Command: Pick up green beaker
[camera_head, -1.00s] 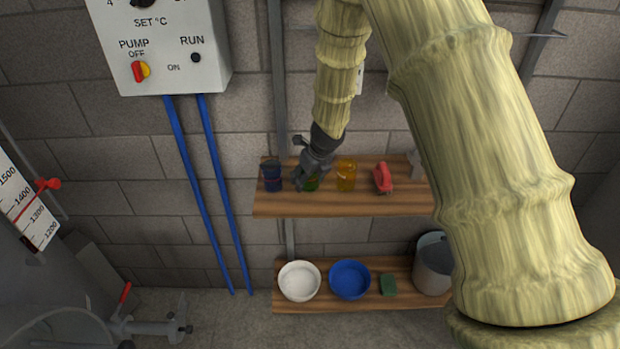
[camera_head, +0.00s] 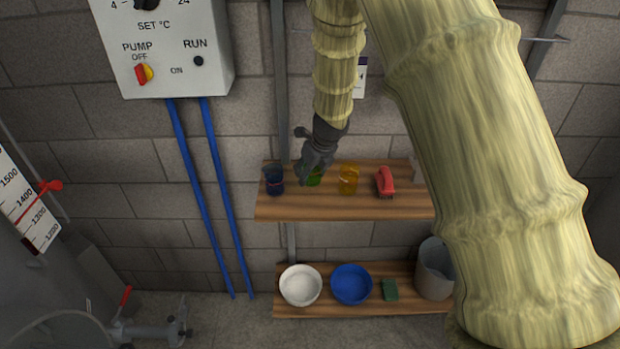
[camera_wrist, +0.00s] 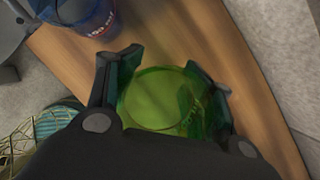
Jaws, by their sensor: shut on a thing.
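The green beaker (camera_head: 314,178) is a see-through green glass at the upper wooden shelf, partly hidden behind my gripper in the head view. In the wrist view the green beaker (camera_wrist: 155,98) sits between my two fingers, its round rim facing the camera. My gripper (camera_head: 308,176) is shut on the beaker, one finger on each side; it also shows in the wrist view (camera_wrist: 165,85). The beaker appears a little above the shelf, though the exact gap is hard to tell.
On the upper shelf (camera_head: 340,208), a blue beaker (camera_head: 274,181) stands close on the left. The lower shelf (camera_head: 325,310) holds a white bowl (camera_head: 300,285), a blue bowl (camera_head: 351,284) and a bucket (camera_head: 434,272).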

